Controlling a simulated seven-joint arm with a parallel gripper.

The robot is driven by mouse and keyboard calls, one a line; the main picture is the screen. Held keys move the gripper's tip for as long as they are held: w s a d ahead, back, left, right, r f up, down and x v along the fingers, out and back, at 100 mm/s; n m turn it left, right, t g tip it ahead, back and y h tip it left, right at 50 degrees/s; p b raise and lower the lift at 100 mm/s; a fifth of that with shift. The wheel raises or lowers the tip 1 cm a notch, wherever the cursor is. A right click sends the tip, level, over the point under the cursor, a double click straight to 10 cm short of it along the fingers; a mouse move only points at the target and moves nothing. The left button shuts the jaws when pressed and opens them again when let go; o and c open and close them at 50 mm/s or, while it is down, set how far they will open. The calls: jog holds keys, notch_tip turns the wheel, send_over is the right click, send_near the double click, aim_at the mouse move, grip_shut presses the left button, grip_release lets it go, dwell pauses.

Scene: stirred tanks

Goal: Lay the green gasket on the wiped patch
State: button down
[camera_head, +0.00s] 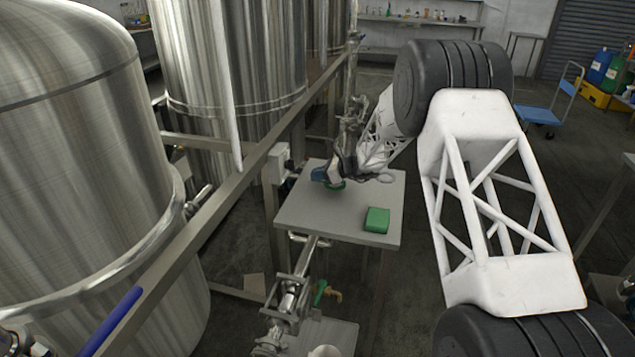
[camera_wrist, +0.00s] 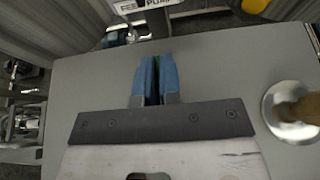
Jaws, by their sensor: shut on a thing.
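My gripper (camera_head: 322,176) has blue fingers and is low over the small grey table. It is shut on the green gasket (camera_head: 336,186), of which only a small green part shows below the fingers. In the wrist view the two blue fingers (camera_wrist: 155,75) are close together, with a thin green sliver between them. I cannot tell whether the gasket touches the tabletop. The wiped patch cannot be told apart from the rest of the grey surface.
A green block (camera_head: 377,219) lies near the front right of the grey table (camera_head: 320,222). A round metal dish (camera_wrist: 272,103) with something brown in it is at right in the wrist view. Large steel tanks (camera_head: 235,60) stand at left. The table's front left is clear.

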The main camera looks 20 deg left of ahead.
jog(key=shift+f, duration=1.45)
jog(key=shift+f, duration=0.15)
jog(key=c, duration=1.3)
grip_release()
jog(key=shift+d+r, duration=0.15)
jog(key=shift+r, duration=0.05)
jog(key=v, duration=1.1)
jog(key=shift+d+r, duration=0.1)
jog(key=shift+d, duration=0.25)
